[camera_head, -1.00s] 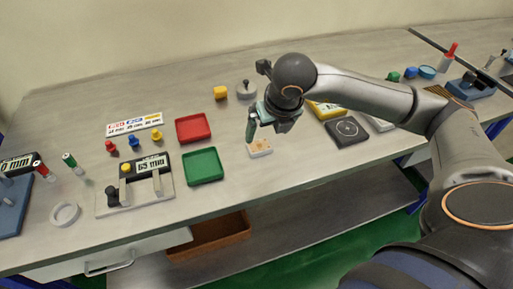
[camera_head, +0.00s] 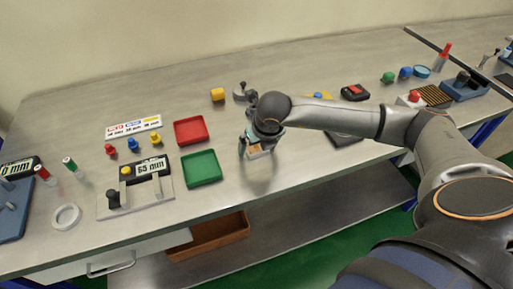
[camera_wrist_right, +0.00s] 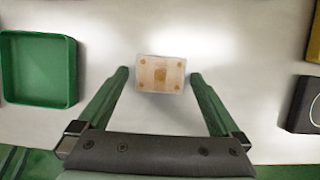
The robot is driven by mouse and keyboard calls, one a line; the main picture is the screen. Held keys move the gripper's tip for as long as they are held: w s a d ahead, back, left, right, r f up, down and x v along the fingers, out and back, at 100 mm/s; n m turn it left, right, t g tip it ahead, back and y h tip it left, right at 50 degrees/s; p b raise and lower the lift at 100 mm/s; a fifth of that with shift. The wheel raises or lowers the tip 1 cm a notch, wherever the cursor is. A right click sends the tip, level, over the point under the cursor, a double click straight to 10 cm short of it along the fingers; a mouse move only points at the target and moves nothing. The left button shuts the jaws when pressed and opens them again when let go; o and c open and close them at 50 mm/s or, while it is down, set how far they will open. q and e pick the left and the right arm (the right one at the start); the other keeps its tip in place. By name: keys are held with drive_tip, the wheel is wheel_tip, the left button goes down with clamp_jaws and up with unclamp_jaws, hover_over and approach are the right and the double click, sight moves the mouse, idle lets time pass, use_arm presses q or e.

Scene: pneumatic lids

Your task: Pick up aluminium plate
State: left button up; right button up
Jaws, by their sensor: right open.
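The aluminium plate (camera_wrist_right: 160,74) is a small pale block with several tan round marks and a square in its middle. In the right wrist view it lies on the bench between the fingertips. My right gripper (camera_wrist_right: 160,76) is open, with one green finger at each side of the plate and a gap on both sides. In the head view the right gripper (camera_head: 256,151) hangs down over the plate, and the wrist hides most of it. My left gripper is not in view.
A green tray (camera_head: 202,168) and a red tray (camera_head: 191,131) lie left of the gripper. A black square plate (camera_head: 343,139) lies to the right, partly hidden by my arm.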

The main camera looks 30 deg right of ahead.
drive_tip(key=c, duration=1.4)
drive_tip(key=shift+o, duration=0.2)
drive_tip(key=shift+r, duration=0.15)
